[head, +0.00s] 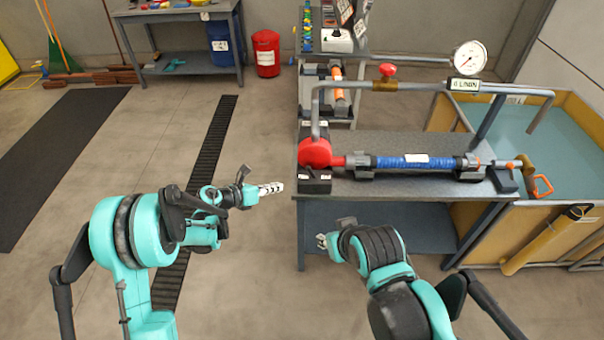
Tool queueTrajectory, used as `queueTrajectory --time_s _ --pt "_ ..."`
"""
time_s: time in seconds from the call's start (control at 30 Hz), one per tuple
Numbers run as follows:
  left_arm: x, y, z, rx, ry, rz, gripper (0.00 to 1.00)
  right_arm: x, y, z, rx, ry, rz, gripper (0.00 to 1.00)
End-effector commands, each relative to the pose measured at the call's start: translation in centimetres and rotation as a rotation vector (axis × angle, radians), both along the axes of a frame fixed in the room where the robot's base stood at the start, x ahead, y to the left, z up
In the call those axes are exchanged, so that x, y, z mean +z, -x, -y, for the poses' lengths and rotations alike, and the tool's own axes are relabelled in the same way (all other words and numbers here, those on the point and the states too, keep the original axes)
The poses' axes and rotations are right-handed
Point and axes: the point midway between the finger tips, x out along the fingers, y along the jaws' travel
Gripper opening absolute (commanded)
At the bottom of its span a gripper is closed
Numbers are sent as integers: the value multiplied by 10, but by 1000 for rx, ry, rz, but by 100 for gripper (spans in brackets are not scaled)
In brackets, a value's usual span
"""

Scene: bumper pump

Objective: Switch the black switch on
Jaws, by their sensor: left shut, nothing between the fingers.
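A black box (316,185) with small white labels sits at the near left corner of the grey pump bench (400,190), just below a red pump housing (316,152). A separate black switch is too small to make out on it. My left gripper (272,188) is shut and empty, pointing right. Its tips are in the picture just left of the black box, with a small gap. My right gripper (322,240) shows only in part, below the bench top in the picture, mostly hidden by its own wrist; its fingers cannot be read.
A blue-wrapped pipe (410,162) runs right from the pump along the bench. A grey pipe with a red-handled valve (387,72) and a gauge (470,58) passes above. A water tank (565,135) stands right. Open floor lies left of the bench.

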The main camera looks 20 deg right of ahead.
Motion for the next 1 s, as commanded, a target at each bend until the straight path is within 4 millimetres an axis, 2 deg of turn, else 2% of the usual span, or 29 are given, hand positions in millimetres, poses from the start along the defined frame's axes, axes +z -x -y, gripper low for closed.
queueTrajectory --time_s 0.33,0.47,0.93,1.0 --pt "-3 1 1 -6 -7 -2 0 0 0 0 0 0 0 33" --pt "-8 -3 8 -6 -6 -1 0 -3 0 0 0 0 0 33" --pt "-52 -38 82 -6 -4 -1 0 -31 0 0 0 0 0 33" --pt "-48 -46 90 -5 -4 -1 0 -34 0 0 0 0 0 33"
